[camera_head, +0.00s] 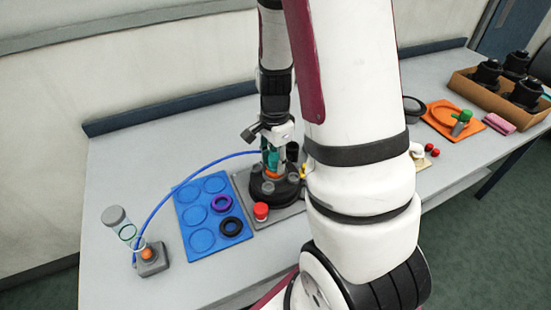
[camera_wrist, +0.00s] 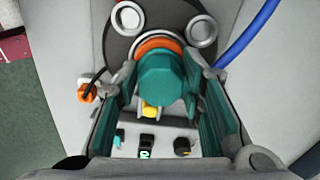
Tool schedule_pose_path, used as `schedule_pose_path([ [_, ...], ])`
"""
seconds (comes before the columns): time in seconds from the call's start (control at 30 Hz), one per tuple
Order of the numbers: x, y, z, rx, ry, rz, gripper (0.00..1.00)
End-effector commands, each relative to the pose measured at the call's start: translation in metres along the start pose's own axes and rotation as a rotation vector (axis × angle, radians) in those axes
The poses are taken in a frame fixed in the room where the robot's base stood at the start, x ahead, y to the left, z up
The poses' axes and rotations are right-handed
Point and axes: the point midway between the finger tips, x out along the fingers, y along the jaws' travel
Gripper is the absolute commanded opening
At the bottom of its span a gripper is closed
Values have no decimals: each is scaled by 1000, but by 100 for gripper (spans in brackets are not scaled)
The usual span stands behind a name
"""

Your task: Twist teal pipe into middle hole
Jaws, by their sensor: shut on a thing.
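The teal pipe (camera_wrist: 165,80) is between the fingers of my gripper (camera_wrist: 166,76) in the wrist view, and the gripper is shut on it. An orange ring (camera_wrist: 158,44) shows at the pipe's far end, over the middle of the round black tank base (camera_wrist: 118,47). The middle hole is hidden by the pipe and ring, so I cannot tell how deep the pipe sits. In the head view my gripper (camera_head: 271,158) points down over the black base (camera_head: 262,196), with the orange ring (camera_head: 272,172) below it.
A blue tray (camera_head: 196,238) with round recesses holds a purple ring (camera_head: 221,203) and a black ring (camera_head: 231,226). A red-capped piece (camera_head: 261,211) stands beside the base. A blue hose (camera_head: 175,178) arcs left to a grey block (camera_head: 150,263). An orange mat (camera_head: 440,112) lies right.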

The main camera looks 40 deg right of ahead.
Motion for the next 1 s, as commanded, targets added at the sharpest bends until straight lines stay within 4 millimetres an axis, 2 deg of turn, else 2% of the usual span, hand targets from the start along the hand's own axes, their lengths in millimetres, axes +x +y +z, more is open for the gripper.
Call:
schedule_pose_path([
  [0.47, 0, 0, 0, 69, 0, 0, 0],
  [0.73, 0, 0, 0, 181, 1, 0, 0],
  [1.0, 0, 0, 0, 190, 0, 0, 0],
])
